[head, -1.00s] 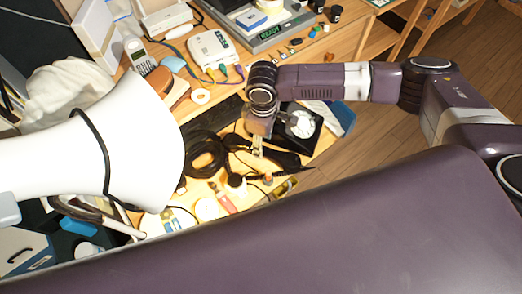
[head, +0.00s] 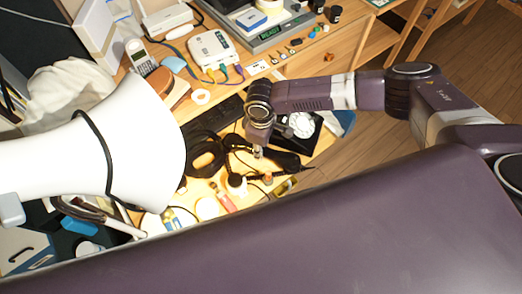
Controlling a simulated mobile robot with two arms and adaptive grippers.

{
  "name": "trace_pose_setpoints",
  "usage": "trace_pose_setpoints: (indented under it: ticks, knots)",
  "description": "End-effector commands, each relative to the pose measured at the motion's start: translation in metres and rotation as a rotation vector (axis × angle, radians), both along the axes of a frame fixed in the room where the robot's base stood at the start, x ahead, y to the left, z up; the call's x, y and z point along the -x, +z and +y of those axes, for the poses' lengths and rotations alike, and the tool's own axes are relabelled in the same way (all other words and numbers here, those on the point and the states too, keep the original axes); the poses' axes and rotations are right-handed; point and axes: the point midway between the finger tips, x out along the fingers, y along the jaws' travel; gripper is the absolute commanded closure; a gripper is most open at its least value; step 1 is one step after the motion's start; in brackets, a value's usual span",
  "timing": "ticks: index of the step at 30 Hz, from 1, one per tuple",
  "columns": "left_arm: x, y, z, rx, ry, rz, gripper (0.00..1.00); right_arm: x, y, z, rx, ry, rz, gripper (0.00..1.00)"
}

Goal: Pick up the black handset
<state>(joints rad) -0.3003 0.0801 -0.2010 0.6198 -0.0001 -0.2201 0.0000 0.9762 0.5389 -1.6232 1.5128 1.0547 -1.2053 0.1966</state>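A black dial phone (head: 301,125) with a pale round dial stands near the right edge of the desk, partly hidden behind my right gripper. A long black piece that looks like the black handset (head: 281,160) lies in front of the phone, with black cord near it. My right gripper (head: 258,152) points down just left of the phone, over or beside the upper left end of this piece. Whether it touches the piece is not clear. Its fingers are small and foreshortened, so their opening cannot be made out. My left gripper is not in view.
A large white lamp shade (head: 130,140) blocks the left of the desk. A cordless phone (head: 140,57) and a white router-like box (head: 213,48) stand farther back. Small tools crowd the front.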

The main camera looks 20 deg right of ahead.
Motion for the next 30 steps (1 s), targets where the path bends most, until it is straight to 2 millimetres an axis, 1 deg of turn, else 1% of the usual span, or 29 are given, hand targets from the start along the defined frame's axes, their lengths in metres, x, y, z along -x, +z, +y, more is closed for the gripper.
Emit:
trace_pose_setpoints:
  ticks: [1,3,13,17,20,23,26,29,30]
  knots:
    - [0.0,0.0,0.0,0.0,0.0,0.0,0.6,0.0,0.0,0.0,0.0,0.0,0.0,0.94]
    - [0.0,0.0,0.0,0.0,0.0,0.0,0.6,0.0,0.0,0.0,0.0,0.0,0.0,1.0]
    - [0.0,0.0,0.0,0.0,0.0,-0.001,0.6,-0.001,0.001,0.0,-0.002,0.0,-0.001,1.0]
    - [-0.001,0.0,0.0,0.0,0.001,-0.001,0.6,-0.001,0.006,0.001,-0.002,0.0,-0.002,1.0]
    - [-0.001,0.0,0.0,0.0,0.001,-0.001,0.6,-0.001,0.016,0.001,-0.002,0.0,-0.002,1.0]
    - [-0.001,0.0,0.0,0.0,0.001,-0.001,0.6,-0.001,0.03,0.0,-0.002,0.001,-0.003,1.0]
    - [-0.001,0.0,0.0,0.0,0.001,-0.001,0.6,-0.002,0.051,0.001,-0.004,0.001,-0.005,1.0]
    - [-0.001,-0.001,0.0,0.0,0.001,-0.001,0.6,-0.002,0.075,0.001,-0.004,0.0,-0.006,1.0]
    - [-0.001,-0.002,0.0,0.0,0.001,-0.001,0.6,-0.002,0.086,0.001,-0.003,0.001,-0.006,1.0]
